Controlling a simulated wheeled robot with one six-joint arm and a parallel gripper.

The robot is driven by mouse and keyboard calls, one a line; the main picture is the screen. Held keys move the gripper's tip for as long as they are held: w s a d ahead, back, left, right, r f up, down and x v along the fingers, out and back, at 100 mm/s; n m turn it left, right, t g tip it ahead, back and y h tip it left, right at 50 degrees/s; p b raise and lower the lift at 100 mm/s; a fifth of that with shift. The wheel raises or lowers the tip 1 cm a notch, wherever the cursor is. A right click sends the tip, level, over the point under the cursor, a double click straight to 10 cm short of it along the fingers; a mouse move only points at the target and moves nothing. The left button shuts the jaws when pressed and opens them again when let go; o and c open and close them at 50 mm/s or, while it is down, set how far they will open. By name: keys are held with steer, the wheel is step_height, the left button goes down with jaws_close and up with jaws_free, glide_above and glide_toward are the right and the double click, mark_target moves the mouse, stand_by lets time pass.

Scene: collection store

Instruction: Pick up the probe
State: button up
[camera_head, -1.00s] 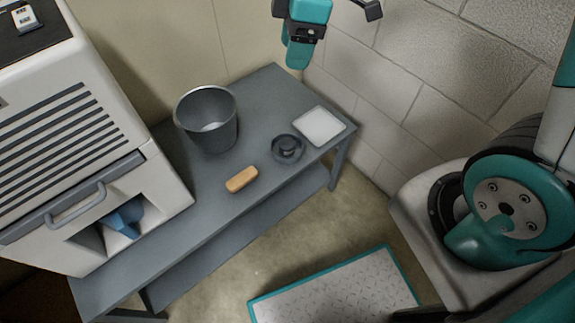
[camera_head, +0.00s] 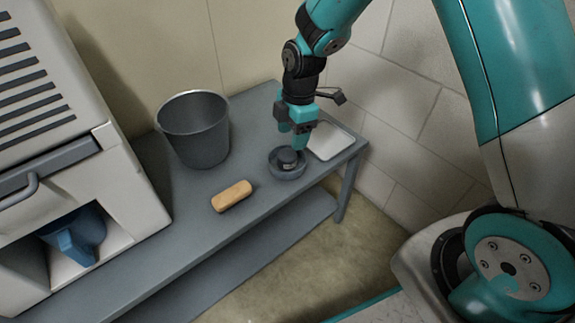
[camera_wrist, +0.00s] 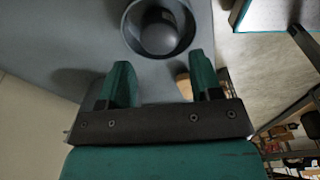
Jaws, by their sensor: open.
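A small dark rounded piece with a pale mark (camera_head: 289,158), which looks like the probe, sits in a shallow round grey dish (camera_head: 287,174) on the grey table (camera_head: 185,228). My gripper (camera_head: 292,139) is open and empty, pointing down just above the dish; I see no contact. In the wrist view the dark piece (camera_wrist: 157,38) lies inside the round dish (camera_wrist: 129,28), just beyond my open fingertips (camera_wrist: 161,66).
A grey bucket (camera_head: 194,130) stands left of the dish. A tan block (camera_head: 231,196) lies in front of it, and a white tray (camera_head: 331,142) is close on the right. A machine with a blue scoop-like item (camera_head: 80,238) stands at left. A block wall is behind.

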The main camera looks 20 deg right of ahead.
mark_target(287, 154)
steer(key=f+b, duration=0.1)
steer(key=f, duration=0.1)
steer(key=a+f+b, duration=0.1)
steer(key=f, duration=0.2)
steer(key=f+b, duration=0.1)
steer(key=f, duration=0.1)
steer(key=shift+a+f, duration=0.2)
steer(key=shift+f, duration=0.2)
steer(key=shift+c, duration=0.2)
steer(key=c, duration=0.6)
steer(key=shift+r, duration=0.15)
